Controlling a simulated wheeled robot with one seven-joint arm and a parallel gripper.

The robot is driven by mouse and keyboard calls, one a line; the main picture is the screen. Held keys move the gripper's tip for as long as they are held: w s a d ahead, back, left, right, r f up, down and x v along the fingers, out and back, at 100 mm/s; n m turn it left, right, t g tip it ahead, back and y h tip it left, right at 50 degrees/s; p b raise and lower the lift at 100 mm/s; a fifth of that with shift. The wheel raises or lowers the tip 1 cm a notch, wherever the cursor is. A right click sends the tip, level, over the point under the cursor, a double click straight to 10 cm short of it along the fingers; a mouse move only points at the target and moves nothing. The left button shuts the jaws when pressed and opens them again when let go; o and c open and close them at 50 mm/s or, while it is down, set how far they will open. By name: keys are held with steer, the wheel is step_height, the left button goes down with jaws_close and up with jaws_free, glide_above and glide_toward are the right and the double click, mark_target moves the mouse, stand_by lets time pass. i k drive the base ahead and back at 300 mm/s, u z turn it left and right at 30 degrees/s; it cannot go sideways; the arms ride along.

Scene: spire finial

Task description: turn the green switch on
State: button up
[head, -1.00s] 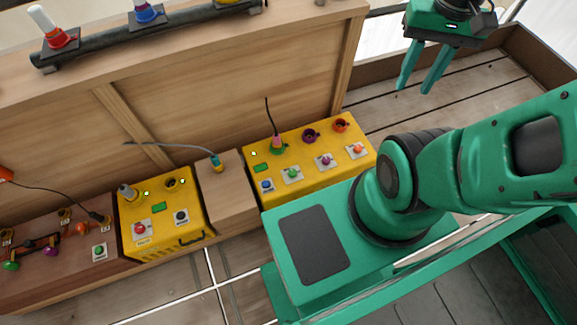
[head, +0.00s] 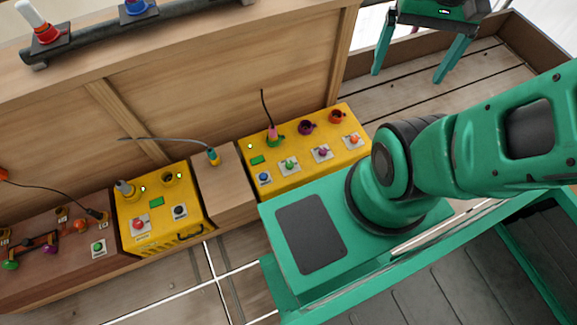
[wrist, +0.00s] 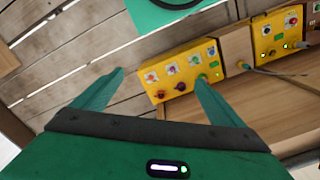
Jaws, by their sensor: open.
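The long yellow box (head: 310,176) has a row of small switches on white plates: blue, green, purple and orange. Its green switch (head: 289,165) is second from the left, and it also shows in the wrist view (wrist: 195,60). Another green switch (head: 98,247) sits on a white plate on the brown panel at the far left. I cannot tell the on or off position of either. My gripper (head: 407,76) is open and empty, up at the right, well apart from the boxes. In the wrist view its spread fingers (wrist: 160,76) frame part of the yellow box.
A pink-ended plug (head: 272,132) with a black cable stands in the long box's green socket. A wooden block (head: 226,190) separates it from a second yellow box (head: 160,212) with red and black switches. A wooden wall (head: 210,90) rises behind them. Plank floor lies clear at right.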

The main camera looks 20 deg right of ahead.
mark_target(290, 165)
steer(key=u, duration=1.5)
steer(key=k, duration=1.35)
steer(key=z, duration=0.95)
steer(key=i, duration=1)
steer(key=u, duration=0.05)
